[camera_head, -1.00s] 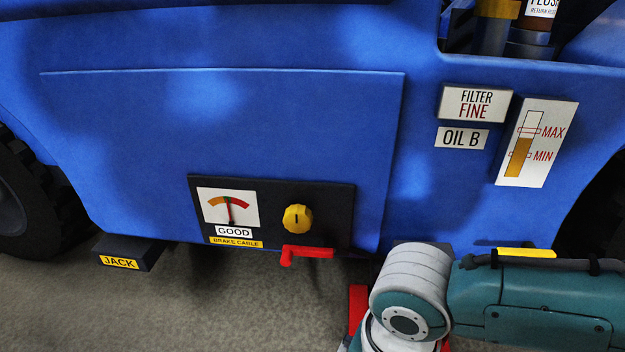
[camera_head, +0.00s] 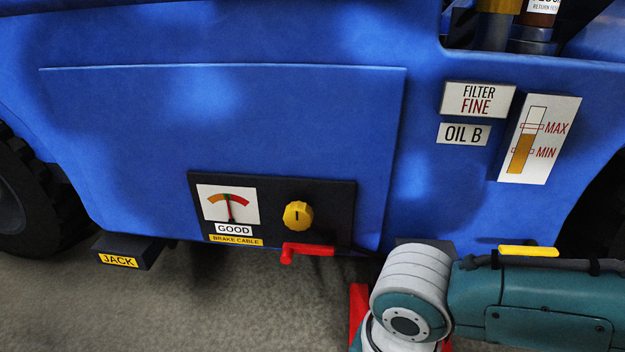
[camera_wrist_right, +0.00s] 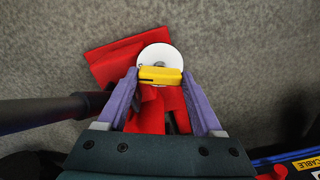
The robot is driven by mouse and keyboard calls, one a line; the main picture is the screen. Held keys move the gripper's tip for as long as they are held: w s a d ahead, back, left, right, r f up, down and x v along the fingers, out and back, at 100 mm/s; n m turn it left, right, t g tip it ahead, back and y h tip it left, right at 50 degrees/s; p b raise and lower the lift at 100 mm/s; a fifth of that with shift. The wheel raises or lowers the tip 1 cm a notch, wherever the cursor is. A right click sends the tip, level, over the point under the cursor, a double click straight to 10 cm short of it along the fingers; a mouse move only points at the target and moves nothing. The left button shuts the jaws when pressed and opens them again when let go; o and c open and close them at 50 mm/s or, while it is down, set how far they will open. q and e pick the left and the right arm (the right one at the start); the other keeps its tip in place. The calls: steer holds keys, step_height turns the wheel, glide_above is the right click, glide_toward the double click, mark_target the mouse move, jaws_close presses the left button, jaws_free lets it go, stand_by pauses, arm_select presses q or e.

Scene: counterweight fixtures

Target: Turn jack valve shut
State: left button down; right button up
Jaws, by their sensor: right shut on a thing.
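In the right wrist view, my right gripper (camera_wrist_right: 160,79) is shut on a small yellow valve handle (camera_wrist_right: 159,72), with a purple finger on each side. The handle lies across a white disc (camera_wrist_right: 162,55). The disc sits on a red jack body (camera_wrist_right: 112,60), partly hidden by the handle and fingers. In the head view, part of the red jack (camera_head: 358,302) shows beside my right arm; the valve and right gripper are hidden there. My left gripper is not in view.
A blue vehicle panel (camera_head: 220,120) carries a black plate with a gauge (camera_head: 228,205), a yellow knob (camera_head: 298,215) and a red lever (camera_head: 307,250). A JACK block (camera_head: 125,250) juts out lower left. A dark bar (camera_wrist_right: 45,112) lies left of the gripper. Grey floor is open.

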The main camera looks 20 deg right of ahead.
steer(key=shift+c, duration=0.8)
steer(key=shift+s+r+p, duration=0.1)
steer(key=shift+r+p, duration=0.1)
steer(key=shift+p, duration=0.5)
steer(key=m+p, duration=0.3)
steer(key=p, duration=0.1)
steer(key=shift+a+r+p, duration=0.15)
steer(key=shift+p, duration=0.15)
steer(key=shift+m, duration=0.5)
steer(key=m, duration=0.2)
steer(key=m+p, duration=0.1)
steer(key=m, duration=0.1)
steer(key=shift+f, duration=0.3)
steer(key=m, duration=0.4)
steer(key=shift+m, duration=1)
